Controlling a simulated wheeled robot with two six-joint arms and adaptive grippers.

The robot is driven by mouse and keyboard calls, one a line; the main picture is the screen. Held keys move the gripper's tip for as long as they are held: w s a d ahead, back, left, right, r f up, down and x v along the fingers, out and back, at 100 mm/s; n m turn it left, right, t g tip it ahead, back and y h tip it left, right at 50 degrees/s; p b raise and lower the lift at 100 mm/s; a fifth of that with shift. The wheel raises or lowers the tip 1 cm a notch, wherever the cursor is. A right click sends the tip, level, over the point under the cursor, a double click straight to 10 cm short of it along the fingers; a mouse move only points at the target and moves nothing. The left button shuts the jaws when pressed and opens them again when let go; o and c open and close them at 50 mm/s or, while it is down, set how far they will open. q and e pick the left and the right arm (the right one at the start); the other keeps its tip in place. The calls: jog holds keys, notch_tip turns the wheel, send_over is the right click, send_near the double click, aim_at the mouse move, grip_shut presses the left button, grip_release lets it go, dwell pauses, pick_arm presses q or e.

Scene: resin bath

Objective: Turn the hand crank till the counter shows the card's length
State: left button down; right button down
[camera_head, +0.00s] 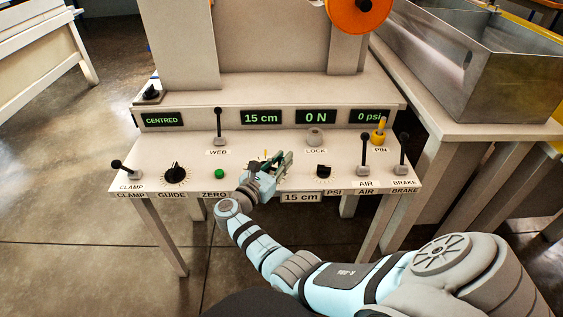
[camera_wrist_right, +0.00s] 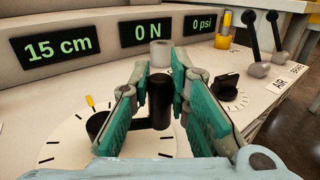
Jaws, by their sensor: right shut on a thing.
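The hand crank's black handle (camera_wrist_right: 160,102) stands upright from its arm over a white dial with black tick marks in the right wrist view. A yellow mark (camera_wrist_right: 91,103) sits at the dial's edge. My right gripper (camera_head: 280,165) is shut on the handle, one green-padded finger on each side. It hides most of the crank in the head view. The green counter (camera_head: 261,118) reads 15 cm, also in the right wrist view (camera_wrist_right: 57,48). The card (camera_head: 300,198) on the panel's front edge reads 15 cm. My left gripper is not in view.
Other displays read CENTRED (camera_head: 162,120), 0 N (camera_head: 316,117) and 0 psi (camera_head: 369,116). The WEB lever (camera_head: 218,125), grey LOCK knob (camera_head: 315,137), yellow PIN (camera_head: 379,130), AIR lever (camera_head: 364,155) and BRAKE lever (camera_head: 402,155) stand around the crank. A metal tank (camera_head: 470,75) is at right.

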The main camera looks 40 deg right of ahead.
dwell(0.3)
jog(key=c, duration=1.5)
grip_release()
jog(key=shift+a, duration=0.1)
jog(key=v, duration=0.7)
jog(key=shift+a, duration=0.15)
